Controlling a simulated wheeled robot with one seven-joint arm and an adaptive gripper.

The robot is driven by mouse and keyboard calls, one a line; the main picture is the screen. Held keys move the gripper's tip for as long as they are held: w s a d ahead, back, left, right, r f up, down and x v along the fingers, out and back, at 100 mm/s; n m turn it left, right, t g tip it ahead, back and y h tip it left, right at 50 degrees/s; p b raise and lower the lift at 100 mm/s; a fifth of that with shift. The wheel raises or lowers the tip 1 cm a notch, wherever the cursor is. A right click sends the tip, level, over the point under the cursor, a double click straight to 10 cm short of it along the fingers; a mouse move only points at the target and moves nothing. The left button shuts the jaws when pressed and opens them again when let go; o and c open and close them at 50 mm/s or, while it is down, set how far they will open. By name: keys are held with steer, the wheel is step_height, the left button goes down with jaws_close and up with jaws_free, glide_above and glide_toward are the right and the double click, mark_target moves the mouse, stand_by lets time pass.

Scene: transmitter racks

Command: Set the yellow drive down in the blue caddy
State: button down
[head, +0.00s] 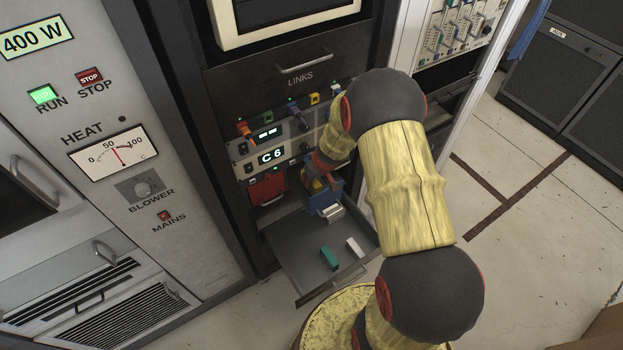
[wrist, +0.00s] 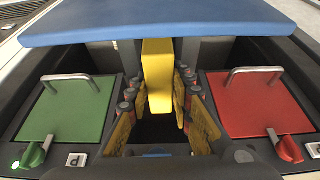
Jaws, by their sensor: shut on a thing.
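The yellow drive (wrist: 157,75) stands between the two yellow-padded fingers of my gripper (wrist: 160,112) in the wrist view, and the gripper is shut on it. A broad blue surface (wrist: 160,20), which looks like part of the blue caddy, crosses the top of that view, right at the drive's far end. I cannot tell whether they touch. In the head view the blue caddy (head: 327,198) is small, at the back of the open drawer. My gripper (head: 318,180) is right at it, partly hidden by my arm, and the drive cannot be made out there.
The open grey drawer (head: 295,254) holds a teal block (head: 329,258) and a white block (head: 355,247). Rack modules with knobs and a C6 display (head: 271,156) rise behind. Handled green (wrist: 68,108) and red (wrist: 258,104) panels flank my fingers. Open floor lies at right.

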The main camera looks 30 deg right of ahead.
steer(key=shift+f+b, duration=0.5)
steer(key=shift+b, duration=0.05)
steer(key=c, duration=1.5)
jaws_free()
steer(key=shift+s, duration=0.1)
